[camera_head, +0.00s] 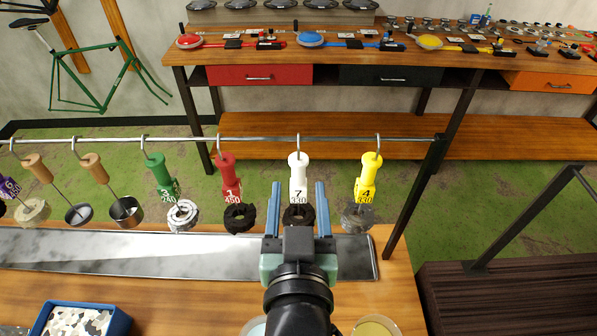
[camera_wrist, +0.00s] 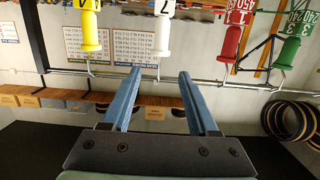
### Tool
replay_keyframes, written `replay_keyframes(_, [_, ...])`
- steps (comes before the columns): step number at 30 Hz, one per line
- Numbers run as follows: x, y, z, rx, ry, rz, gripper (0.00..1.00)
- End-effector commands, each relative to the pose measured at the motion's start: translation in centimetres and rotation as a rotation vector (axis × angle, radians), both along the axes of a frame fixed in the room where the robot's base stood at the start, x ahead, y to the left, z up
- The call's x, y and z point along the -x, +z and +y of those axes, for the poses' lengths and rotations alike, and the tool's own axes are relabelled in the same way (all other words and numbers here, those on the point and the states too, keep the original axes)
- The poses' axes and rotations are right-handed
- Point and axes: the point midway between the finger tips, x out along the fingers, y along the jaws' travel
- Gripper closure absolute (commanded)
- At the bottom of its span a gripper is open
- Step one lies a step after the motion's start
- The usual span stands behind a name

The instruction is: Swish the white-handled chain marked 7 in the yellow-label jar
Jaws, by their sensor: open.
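The white-handled chain marked 7 (camera_head: 298,178) hangs by a hook from the rail, with a dark coiled chain below its handle. It also shows in the wrist view (camera_wrist: 163,37), upside down. My gripper (camera_head: 298,184) is open and empty, its blue fingers on either side of the white handle in the head view. In the wrist view the handle lies beyond the fingertips (camera_wrist: 160,72), and I see no contact. A jar with yellowish contents (camera_head: 376,327) is cut off at the bottom edge; its label is not visible. My arm hides part of the bench.
A red handle (camera_head: 227,175) hangs left of the white one and a yellow handle (camera_head: 367,180) right, with more handles farther left. A metal tray (camera_head: 130,256) lies below the rail (camera_head: 260,139). A pale bluish jar (camera_head: 252,327) and a blue box (camera_head: 118,325) stand in front.

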Motion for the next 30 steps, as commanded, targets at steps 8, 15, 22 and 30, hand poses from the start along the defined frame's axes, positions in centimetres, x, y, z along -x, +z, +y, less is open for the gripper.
replay_keyframes(8, [-3.1, -0.5, 0.0, 0.001, 0.0, -0.003, 0.4])
replay_keyframes(15, [-6.5, -1.0, 0.0, 0.002, -0.001, -0.003, 0.4])
replay_keyframes(22, [-9.6, -1.5, 0.0, 0.001, 0.0, -0.003, 0.4])
replay_keyframes(30, [-9.6, -4.3, 0.0, 0.0, -0.001, 0.0, 0.4])
